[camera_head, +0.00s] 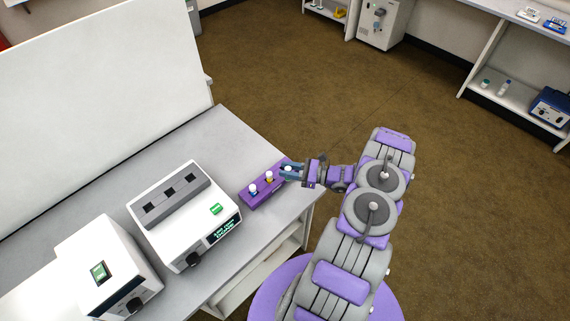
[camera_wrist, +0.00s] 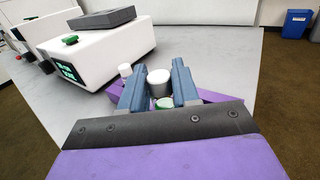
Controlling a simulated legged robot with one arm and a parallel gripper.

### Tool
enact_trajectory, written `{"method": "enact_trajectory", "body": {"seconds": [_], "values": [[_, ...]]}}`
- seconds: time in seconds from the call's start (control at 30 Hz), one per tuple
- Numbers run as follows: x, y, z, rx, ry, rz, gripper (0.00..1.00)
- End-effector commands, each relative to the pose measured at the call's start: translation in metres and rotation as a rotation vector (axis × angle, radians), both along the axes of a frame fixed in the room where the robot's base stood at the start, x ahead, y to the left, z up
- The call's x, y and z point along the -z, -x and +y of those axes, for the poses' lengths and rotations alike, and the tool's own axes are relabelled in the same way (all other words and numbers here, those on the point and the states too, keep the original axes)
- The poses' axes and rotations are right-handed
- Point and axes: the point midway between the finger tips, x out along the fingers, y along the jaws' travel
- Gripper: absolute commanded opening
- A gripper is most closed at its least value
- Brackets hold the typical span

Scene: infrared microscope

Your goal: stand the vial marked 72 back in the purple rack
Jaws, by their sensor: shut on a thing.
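The purple rack (camera_head: 262,197) lies on the grey bench near its right edge. It also shows in the wrist view (camera_wrist: 211,95), partly behind my gripper. A white-capped vial with blue (camera_head: 253,189) and one with yellow (camera_head: 269,177) stand in it. My gripper (camera_head: 289,170) is at the rack's far right end, shut on a white-capped vial (camera_head: 288,168). In the wrist view a white cap (camera_wrist: 158,77) shows between my fingers (camera_wrist: 157,84), with a green round top (camera_wrist: 165,103) nearer my wrist. No number is readable. I cannot tell whether the held vial's base is in a hole.
A white instrument with a grey slotted top (camera_head: 186,215) stands left of the rack. Another white unit (camera_head: 108,268) stands further left. A white panel (camera_head: 100,95) rises along the bench's back. The bench behind the rack (camera_head: 225,135) is clear.

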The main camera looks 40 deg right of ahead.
Motion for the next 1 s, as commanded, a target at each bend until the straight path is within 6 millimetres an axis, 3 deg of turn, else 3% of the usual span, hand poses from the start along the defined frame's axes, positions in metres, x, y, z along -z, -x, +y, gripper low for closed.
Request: {"method": "enact_trajectory", "body": {"seconds": [0.13,0.33,0.53,0.8,1.0], "values": [[0.005,-0.029,-0.016,-0.002,0.003,-0.003,0.02],[0.007,-0.052,-0.029,0.0,0.0,-0.001,0.02],[0.01,-0.056,-0.032,0.001,-0.001,0.001,0.02],[0.04,-0.056,-0.031,0.001,-0.001,0.0,0.02],[0.041,-0.056,-0.031,0.001,0.0,0.0,0.02]]}}
